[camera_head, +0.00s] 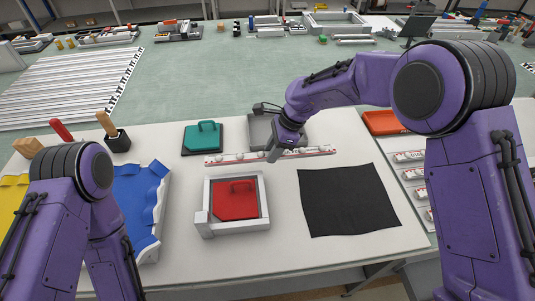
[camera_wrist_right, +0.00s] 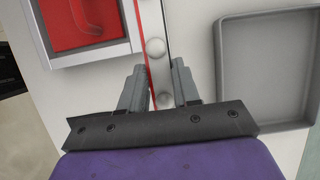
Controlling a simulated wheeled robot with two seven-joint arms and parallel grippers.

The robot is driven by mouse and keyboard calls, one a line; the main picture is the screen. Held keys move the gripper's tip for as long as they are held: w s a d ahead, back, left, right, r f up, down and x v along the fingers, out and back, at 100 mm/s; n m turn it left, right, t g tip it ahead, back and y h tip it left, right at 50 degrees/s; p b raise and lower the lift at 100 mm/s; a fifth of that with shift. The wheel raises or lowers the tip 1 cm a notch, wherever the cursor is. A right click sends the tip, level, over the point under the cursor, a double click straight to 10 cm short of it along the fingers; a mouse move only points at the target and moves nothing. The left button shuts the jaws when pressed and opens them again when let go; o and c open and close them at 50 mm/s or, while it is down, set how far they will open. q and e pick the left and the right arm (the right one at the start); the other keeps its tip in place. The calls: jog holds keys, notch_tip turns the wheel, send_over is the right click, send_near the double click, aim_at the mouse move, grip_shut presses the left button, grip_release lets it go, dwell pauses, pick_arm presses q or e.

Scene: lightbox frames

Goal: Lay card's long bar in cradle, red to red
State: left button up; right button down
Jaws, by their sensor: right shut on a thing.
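A long narrow strip (camera_head: 222,160), white with red and with round knobs along it, lies behind the red-lidded frame on the white table. I take it for the long bar; I cannot tell a separate cradle from it. My right gripper (camera_head: 273,156) points down at the strip's middle. In the right wrist view its fingers (camera_wrist_right: 159,90) are shut on the strip (camera_wrist_right: 153,25), which shows red on its left side and white with pale knobs on its right. The part between the fingers is partly hidden. My left arm is at the left; its gripper is out of view.
A white frame (camera_head: 204,218) with a red handled plate (camera_head: 235,206) stands in front. A teal handled plate (camera_head: 202,138) and a grey tray (camera_head: 258,133) lie behind. A black cloth (camera_head: 347,201) lies right; a blue tray (camera_head: 140,195) lies left.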

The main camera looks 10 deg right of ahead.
jog(key=f, duration=0.1)
jog(key=w+f+p, duration=0.1)
jog(key=f, duration=0.1)
jog(key=w+f+p, duration=0.1)
jog(key=f, duration=0.1)
jog(key=shift+a+f, duration=0.2)
jog(key=shift+a, duration=0.2)
jog(key=shift+f, duration=0.15)
jog(key=shift+s+f, duration=0.1)
jog(key=c, duration=0.8)
grip_release()
